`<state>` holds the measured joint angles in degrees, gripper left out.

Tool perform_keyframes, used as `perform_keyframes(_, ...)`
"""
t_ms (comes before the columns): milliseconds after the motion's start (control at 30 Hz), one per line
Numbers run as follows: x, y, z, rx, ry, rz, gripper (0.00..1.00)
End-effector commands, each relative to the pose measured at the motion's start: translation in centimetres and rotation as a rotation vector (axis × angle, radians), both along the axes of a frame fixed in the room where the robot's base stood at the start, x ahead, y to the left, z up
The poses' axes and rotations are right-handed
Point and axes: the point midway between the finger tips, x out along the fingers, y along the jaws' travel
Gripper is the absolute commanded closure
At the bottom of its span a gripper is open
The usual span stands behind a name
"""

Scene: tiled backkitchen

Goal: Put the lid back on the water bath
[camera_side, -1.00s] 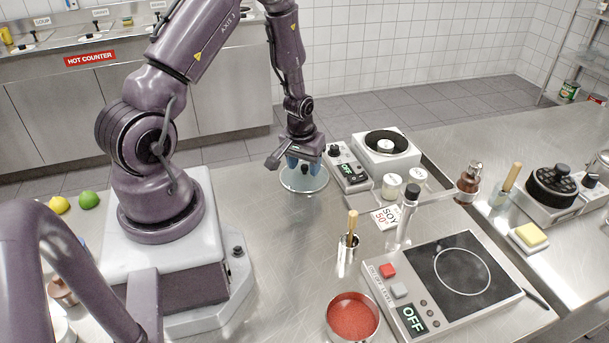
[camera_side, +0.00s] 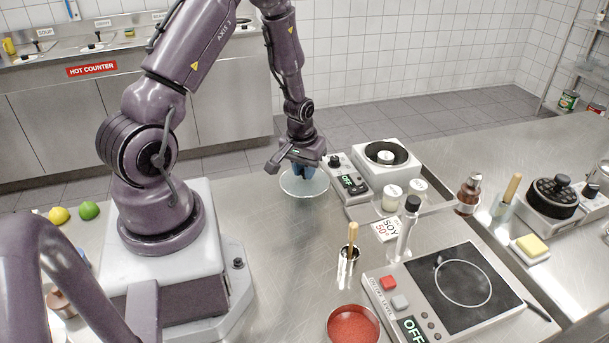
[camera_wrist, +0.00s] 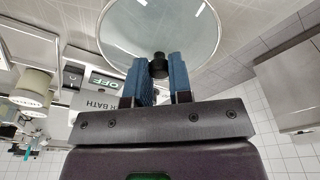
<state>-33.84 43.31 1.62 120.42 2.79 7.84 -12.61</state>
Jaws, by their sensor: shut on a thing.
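The lid is a clear round glass disc (camera_side: 303,185) with a dark knob. My gripper (camera_side: 304,172) is shut on the knob, and the lid hangs below the blue fingers, seemingly above the steel counter. In the wrist view, the fingers (camera_wrist: 158,80) close on the black knob (camera_wrist: 158,66), with the glass (camera_wrist: 158,22) spread beyond them. The water bath (camera_side: 400,168) is a white box with a round black-rimmed top, to the right of the lid and apart from it. Its front control panel (camera_side: 347,178) reads OFF. In the wrist view, its label (camera_wrist: 95,103) is partly hidden by my gripper.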

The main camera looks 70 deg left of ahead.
Motion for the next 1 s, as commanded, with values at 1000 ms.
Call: perform_keyframes(1000, 14.7, -0.4, 7.0, 0.021, -0.017, -0.108, 1.0)
